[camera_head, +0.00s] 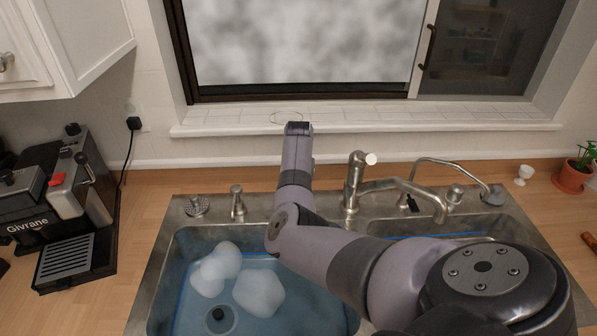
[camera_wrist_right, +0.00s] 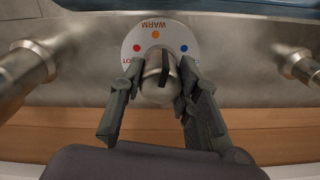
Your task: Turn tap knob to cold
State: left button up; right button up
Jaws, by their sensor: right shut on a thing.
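The tap knob (camera_wrist_right: 153,88) is a rounded metal knob in the right wrist view, upright in front of a white round dial (camera_wrist_right: 137,40). The dial has a red dot at left by partly covered lettering, an orange dot under "WARM" and a blue dot at right. A dark stripe runs along the knob, right of its middle. My right gripper (camera_wrist_right: 160,76) has one finger on each side of the knob and is shut on it. In the head view my right arm hides the knob and fingers. My left gripper is in neither view.
A tall faucet (camera_head: 352,183) stands right of my arm over the double sink (camera_head: 165,262). A small metal fitting (camera_head: 237,202) stands left of it. Foam and water fill the left basin. A coffee machine (camera_head: 75,200) is at left, a potted plant (camera_head: 575,176) at right.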

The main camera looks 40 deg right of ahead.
jog(key=m+p, duration=0.1)
jog(key=m, duration=0.3)
jog(key=shift+m, duration=0.3)
jog(key=shift+m+p, duration=0.35)
jog(key=shift+m, duration=1.95)
jog(key=o, duration=1.2)
jog(key=shift+c, duration=0.2)
notch_tip(320, 180, up, 12)
